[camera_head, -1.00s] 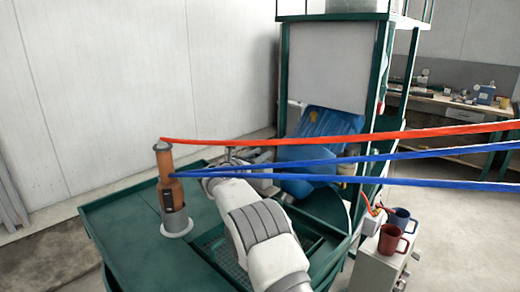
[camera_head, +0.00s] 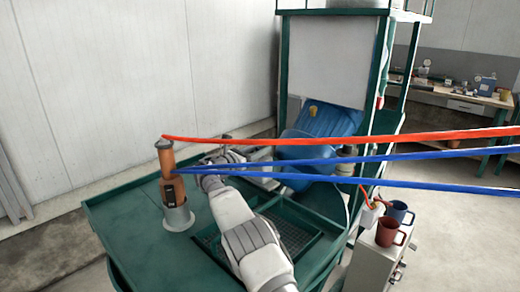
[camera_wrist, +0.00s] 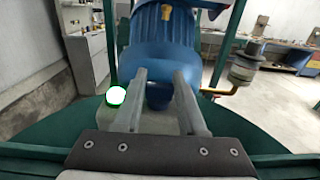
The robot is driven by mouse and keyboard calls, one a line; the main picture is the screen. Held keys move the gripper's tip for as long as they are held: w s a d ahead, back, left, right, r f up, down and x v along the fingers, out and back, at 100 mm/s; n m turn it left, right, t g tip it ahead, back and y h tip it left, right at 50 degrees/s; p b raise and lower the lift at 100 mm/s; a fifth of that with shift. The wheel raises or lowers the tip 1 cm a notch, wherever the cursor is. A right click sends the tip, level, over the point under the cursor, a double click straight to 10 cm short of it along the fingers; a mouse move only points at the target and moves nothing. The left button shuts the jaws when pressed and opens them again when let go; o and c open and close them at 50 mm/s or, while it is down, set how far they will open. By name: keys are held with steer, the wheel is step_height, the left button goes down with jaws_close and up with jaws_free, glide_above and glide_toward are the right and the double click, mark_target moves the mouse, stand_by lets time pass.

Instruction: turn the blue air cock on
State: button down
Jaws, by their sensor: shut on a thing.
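I cannot make out the blue air cock for certain. In the wrist view the two grey fingers of my gripper (camera_wrist: 160,85) stand apart, with a blue rounded part (camera_wrist: 158,97) between them. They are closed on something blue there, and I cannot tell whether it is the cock. The large blue drum (camera_wrist: 160,30) fills the space just beyond the fingertips. In the head view the blue drum (camera_head: 308,148) lies tilted by the green frame. My gripper (camera_head: 258,154) reaches toward it, partly hidden by the hoses.
A red hose (camera_head: 400,143) and two blue hoses (camera_head: 400,155) cross in front of the drum. An orange cylinder (camera_head: 170,175) stands on the green table (camera_head: 125,215) at left. A red mug (camera_head: 387,233) and a blue mug (camera_head: 398,211) stand on a grey cabinet at right.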

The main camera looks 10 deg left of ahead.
mark_target(260, 149)
stand_by(0.3)
steer(key=shift+c, duration=2.4)
jaws_free()
step_height(260, 149, up, 4)
steer(key=shift+r, duration=0.2)
steer(key=shift+s+d+r+b, duration=0.1)
steer(key=shift+d+r+b, duration=0.15)
steer(key=shift+d, duration=0.15)
steer(key=shift+s+d+r+b, duration=0.1)
steer(key=shift+d+b, duration=0.15)
steer(key=shift+d, duration=0.1)
steer(key=s+d+r+b, duration=0.1)
steer(key=s+d+r, duration=0.1)
steer(key=d+r, duration=0.4)
steer(key=d, duration=0.3)
steer(key=shift+s+d, duration=0.3)
steer(key=shift+d, duration=0.1)
